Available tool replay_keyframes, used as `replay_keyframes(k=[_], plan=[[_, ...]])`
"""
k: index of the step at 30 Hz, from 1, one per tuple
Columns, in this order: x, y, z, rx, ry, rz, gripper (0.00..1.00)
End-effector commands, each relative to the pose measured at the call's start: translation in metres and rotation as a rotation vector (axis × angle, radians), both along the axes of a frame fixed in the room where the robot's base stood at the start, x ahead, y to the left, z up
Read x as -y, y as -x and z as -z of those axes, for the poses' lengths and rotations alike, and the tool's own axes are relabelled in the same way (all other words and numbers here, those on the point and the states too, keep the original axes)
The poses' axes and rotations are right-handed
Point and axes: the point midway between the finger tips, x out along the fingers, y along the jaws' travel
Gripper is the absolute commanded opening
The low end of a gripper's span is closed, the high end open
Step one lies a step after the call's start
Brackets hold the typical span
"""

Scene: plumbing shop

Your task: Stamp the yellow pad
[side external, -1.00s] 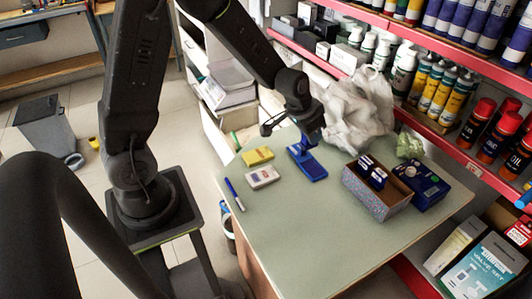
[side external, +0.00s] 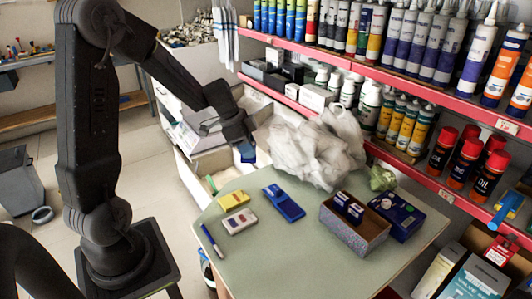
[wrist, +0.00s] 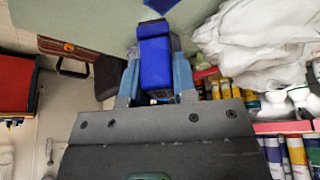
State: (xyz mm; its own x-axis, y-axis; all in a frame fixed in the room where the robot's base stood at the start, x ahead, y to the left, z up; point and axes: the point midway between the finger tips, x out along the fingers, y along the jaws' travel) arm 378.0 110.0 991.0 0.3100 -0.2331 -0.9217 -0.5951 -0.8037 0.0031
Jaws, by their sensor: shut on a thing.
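My gripper (side external: 246,154) is raised above the back edge of the green-grey table (side external: 290,262). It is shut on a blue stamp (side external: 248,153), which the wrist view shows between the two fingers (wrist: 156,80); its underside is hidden. The yellow pad (side external: 233,199) lies at the table's back left, below and slightly left of the stamp, apart from it. A blue pad (side external: 284,203) lies right of the yellow pad. A white pad (side external: 240,221) lies in front of the yellow pad.
A blue pen (side external: 212,241) lies near the left edge. A speckled box (side external: 352,236) holding blue-and-white items and a dark blue box (side external: 398,216) stand at right. A crumpled white bag (side external: 318,147) is behind the pads, before red shelves. The table's front is clear.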

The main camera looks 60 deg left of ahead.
Motion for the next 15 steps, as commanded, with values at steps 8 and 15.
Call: replay_keyframes(k=[8, 15], plan=[[-0.052, 0.032, -0.004, 0.000, -0.001, 0.389, 0.03], [-0.072, 0.050, 0.003, -0.002, 0.004, 0.590, 0.03]])
